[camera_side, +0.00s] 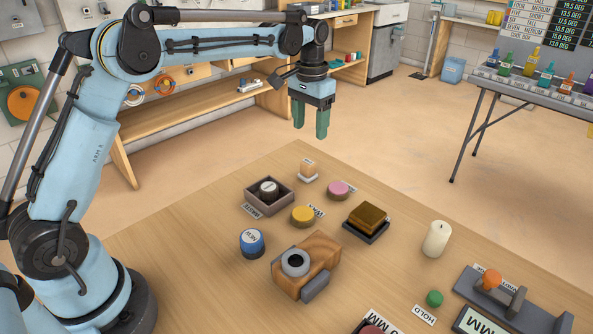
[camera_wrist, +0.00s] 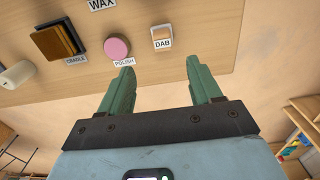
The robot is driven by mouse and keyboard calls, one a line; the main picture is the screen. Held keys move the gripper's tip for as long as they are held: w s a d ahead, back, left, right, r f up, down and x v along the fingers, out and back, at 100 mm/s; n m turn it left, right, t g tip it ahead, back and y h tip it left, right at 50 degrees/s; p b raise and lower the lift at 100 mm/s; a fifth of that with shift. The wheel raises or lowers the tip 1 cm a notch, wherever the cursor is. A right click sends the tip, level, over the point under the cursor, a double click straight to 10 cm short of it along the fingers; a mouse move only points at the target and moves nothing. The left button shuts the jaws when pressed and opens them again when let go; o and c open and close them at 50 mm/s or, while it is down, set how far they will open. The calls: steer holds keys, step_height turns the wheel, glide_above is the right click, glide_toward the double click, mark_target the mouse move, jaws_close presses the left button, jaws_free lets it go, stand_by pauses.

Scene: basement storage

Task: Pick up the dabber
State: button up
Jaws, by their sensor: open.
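The dabber (camera_side: 307,171) is a small tan block with a pale base near the back corner of the wooden table. In the wrist view the dabber (camera_wrist: 161,34) stands by a label reading DAB. My gripper (camera_side: 310,131) points down, open and empty, above and beyond the table's back edge in the side view. It is apart from the dabber. In the wrist view my gripper's green fingers (camera_wrist: 160,66) are spread, and the dabber lies beyond the gap between their tips.
A pink disc (camera_side: 339,190) labelled POLISH sits close to the dabber. A dark tray with a knob (camera_side: 269,190), a yellow disc (camera_side: 302,216), a brown block on a cradle (camera_side: 368,217) and a candle-like cylinder (camera_side: 437,239) stand nearby. Bare tabletop surrounds the dabber's back side.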

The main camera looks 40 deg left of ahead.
mark_target(308, 161)
step_height(308, 161, down, 6)
steer(key=shift+f, duration=0.2)
steer(key=shift+a+f, duration=0.2)
steer(key=shift+f, duration=2.4)
steer(key=c, duration=1)
steer(key=shift+c, duration=0.2)
steer(key=shift+r, duration=0.1)
steer(key=shift+r, duration=0.5)
steer(key=r, duration=0.1)
steer(key=d+r, duration=0.1)
steer(key=r, duration=0.1)
steer(key=shift+s+d+r, duration=0.15)
steer(key=shift+s+r, duration=0.1)
steer(key=shift+r, duration=0.15)
steer(key=s+d+r, duration=0.4)
steer(key=d+r, duration=0.2)
steer(key=d, duration=0.3)
steer(key=shift+s, duration=0.3)
